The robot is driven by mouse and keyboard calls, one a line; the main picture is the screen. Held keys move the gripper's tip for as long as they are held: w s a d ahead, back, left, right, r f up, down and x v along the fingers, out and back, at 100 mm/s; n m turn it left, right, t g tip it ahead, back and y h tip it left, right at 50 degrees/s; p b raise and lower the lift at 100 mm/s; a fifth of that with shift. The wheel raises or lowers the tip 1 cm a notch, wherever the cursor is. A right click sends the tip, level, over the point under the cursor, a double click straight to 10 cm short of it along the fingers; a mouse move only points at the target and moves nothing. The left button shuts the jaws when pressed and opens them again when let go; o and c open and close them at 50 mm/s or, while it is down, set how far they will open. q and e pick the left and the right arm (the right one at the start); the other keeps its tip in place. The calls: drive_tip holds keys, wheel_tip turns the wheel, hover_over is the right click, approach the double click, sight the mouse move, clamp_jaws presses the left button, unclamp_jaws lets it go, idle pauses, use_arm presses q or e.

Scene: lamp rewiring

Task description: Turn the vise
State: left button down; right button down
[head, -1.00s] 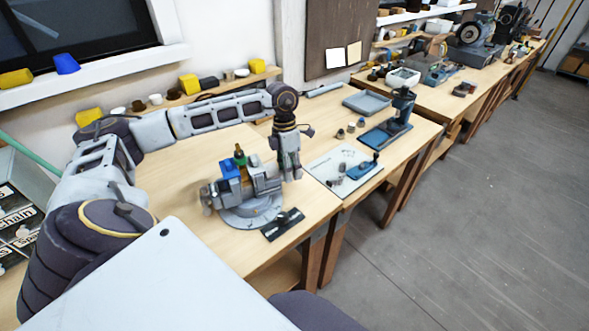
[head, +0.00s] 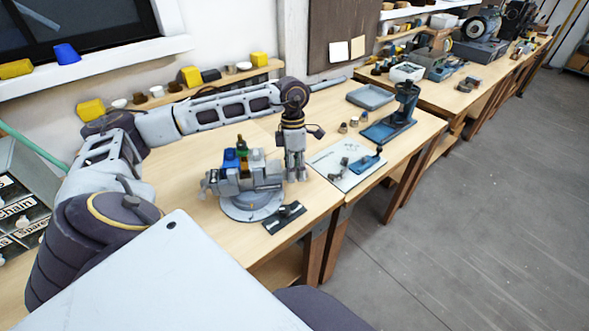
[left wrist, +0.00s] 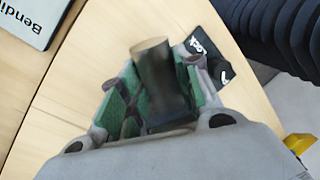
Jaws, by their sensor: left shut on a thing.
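The grey vise (head: 246,184) stands on a round base (head: 251,206) near the front edge of the bench. A blue part (head: 231,159) and a small dark green upright part (head: 242,146) show at its top. My left gripper (head: 297,178) points down at the vise's right end. In the left wrist view, its green-padded fingers (left wrist: 158,100) are shut around a dark post with a tan top (left wrist: 153,80), which looks like part of the vise. The exact contact is hidden in the head view. My right gripper is not in view.
A black plate (head: 284,218) lies in front of the vise. A white board (head: 340,172) with a blue tool is to the right. A blue press-like stand (head: 392,122) and grey tray (head: 369,96) are farther back.

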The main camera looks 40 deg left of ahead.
use_arm(q)
drive_tip(key=c, duration=1)
unclamp_jaws()
wheel_tip(320, 180, up, 12)
drive_tip(key=w+a, duration=0.1)
drive_tip(key=shift+w+a, duration=0.25)
drive_tip(key=shift+a, duration=0.15)
drive_tip(key=shift+f, duration=0.1)
